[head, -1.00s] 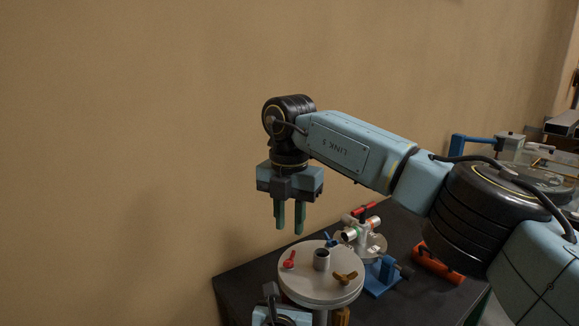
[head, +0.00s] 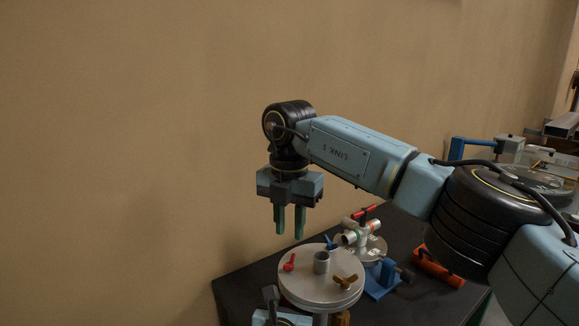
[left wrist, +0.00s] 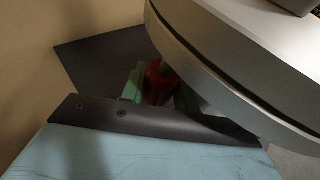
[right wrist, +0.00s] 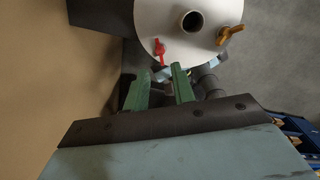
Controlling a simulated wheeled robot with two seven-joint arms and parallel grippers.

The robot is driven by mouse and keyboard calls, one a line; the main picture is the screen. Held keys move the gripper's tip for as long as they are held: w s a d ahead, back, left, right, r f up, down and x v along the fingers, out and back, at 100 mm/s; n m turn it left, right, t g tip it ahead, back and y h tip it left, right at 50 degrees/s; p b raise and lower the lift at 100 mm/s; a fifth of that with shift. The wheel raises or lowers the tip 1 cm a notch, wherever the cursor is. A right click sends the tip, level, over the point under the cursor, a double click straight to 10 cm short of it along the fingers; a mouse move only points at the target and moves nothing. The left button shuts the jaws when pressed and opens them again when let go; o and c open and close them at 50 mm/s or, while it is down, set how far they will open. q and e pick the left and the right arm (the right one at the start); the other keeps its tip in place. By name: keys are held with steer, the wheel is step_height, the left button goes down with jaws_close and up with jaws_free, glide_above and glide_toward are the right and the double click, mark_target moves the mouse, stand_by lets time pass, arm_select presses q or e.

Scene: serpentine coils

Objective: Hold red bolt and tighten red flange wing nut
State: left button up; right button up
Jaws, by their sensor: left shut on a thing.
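The red flange wing nut (head: 289,263) sits on the left part of the round pale flange (head: 318,293). It also shows in the right wrist view (right wrist: 160,47) on the flange rim (right wrist: 200,58). My right gripper (head: 289,222) is open and empty, pointing down above the wing nut and flange. Its two green fingers stand apart in the right wrist view (right wrist: 160,88). My left gripper (left wrist: 160,90) is under the flange, shut on the red bolt (left wrist: 155,82), which is partly hidden by the fingers and the flange edge.
A grey pipe stub (head: 322,262) stands at the flange middle. A brown wing nut (head: 345,280) and a blue wing nut (head: 330,241) are also on the flange. A valve with a red handle (head: 364,212) and a blue clamp (head: 381,277) stand behind on the dark table (head: 410,302).

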mark_target(289, 258)
steer(key=shift+f, duration=3.3)
jaws_close()
